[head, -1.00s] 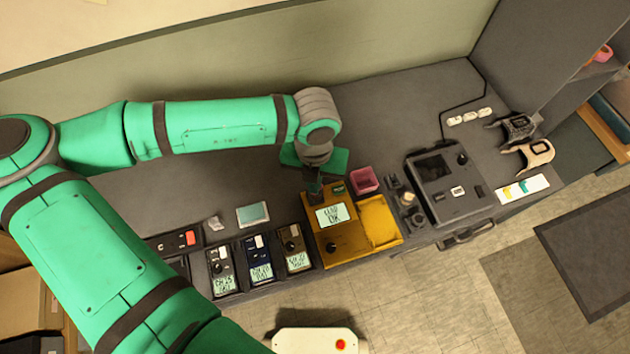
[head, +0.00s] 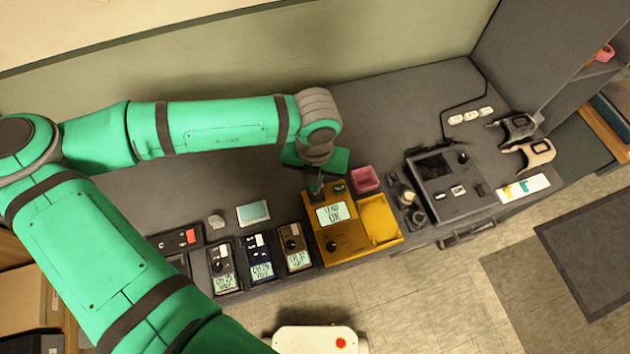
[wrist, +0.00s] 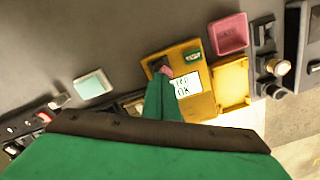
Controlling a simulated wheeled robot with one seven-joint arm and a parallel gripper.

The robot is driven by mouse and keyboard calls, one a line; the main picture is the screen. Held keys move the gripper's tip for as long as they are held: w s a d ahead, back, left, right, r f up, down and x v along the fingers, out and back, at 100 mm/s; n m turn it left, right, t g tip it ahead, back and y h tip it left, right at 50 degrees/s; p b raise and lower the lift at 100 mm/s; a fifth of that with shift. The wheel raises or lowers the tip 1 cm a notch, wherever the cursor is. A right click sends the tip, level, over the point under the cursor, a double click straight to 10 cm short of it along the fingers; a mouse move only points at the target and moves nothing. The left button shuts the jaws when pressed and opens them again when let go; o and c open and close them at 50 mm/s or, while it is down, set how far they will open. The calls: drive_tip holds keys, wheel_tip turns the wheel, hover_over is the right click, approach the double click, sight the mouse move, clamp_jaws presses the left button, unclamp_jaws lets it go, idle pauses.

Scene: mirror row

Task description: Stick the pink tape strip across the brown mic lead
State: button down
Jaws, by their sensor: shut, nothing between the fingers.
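My gripper (head: 316,188) points down at the back left corner of the yellow tester (head: 347,236), whose white screen seems to read "LEAD OK". It is shut and empty. In the wrist view my fingers (wrist: 164,74) end at the tester's top edge, with a small pinkish patch at their tips; I cannot tell what it is. A white card (head: 523,188) with yellow and teal strips lies at the right front edge of the counter. I cannot pick out a pink strip on it. I cannot make out the brown mic lead; a brown-topped pack (head: 294,247) stands left of the tester.
A pink open box (head: 366,179) stands behind the tester's yellow tray (head: 379,218). A black console (head: 447,182) and two clamp-like holders (head: 537,153) are at the right. A blue pack (head: 259,258) and a pale teal pad (head: 253,213) lie left.

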wheel_tip(320, 180, up, 7)
idle(0.9)
